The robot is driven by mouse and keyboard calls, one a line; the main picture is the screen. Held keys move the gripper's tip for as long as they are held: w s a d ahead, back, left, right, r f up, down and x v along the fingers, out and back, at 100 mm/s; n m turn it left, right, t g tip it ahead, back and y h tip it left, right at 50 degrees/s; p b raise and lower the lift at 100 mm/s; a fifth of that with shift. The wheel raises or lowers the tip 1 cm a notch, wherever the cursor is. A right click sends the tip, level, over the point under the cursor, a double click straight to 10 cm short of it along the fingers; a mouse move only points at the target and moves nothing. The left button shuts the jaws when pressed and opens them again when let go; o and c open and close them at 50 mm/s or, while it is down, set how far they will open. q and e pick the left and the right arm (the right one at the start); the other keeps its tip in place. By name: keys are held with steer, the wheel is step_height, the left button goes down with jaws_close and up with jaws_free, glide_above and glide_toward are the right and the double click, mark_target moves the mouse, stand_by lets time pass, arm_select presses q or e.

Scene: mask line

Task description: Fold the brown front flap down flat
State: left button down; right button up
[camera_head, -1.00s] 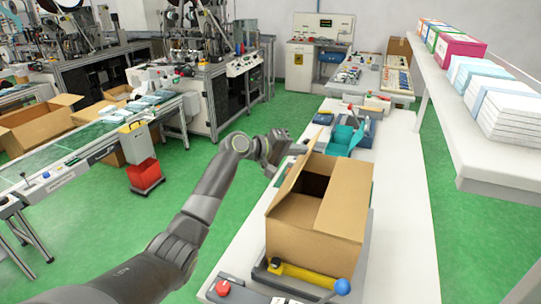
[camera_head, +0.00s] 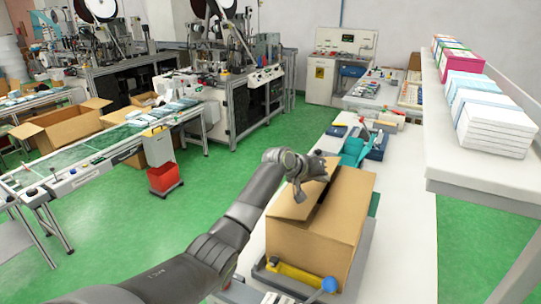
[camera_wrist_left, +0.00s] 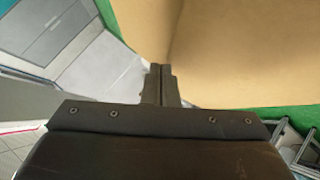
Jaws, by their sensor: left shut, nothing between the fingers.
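An open-topped brown cardboard box (camera_head: 312,240) stands on the white bench at the right of the head view. Its brown flap (camera_head: 292,208) on the left slopes inward over the opening, leaving a narrow dark gap beside the right part of the top. My left gripper (camera_head: 318,166) is at the far end of the flap, over the box top; whether it touches the flap is unclear. In the left wrist view its fingers (camera_wrist_left: 160,84) are shut and empty in front of brown cardboard (camera_wrist_left: 225,50). My right gripper is out of view.
A yellow bar (camera_head: 293,275) with a blue knob (camera_head: 329,284) lies at the box's near side. Teal and blue bins (camera_head: 355,150) stand behind the box. A shelf (camera_head: 480,178) with stacked packs overhangs the right. The bench right of the box is clear.

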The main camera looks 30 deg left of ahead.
arm_select(q)
steer(key=shift+d+f, duration=0.4)
steer(key=shift+f, duration=0.45)
steer(key=shift+r+p, duration=0.85)
steer(key=shift+r, duration=0.05)
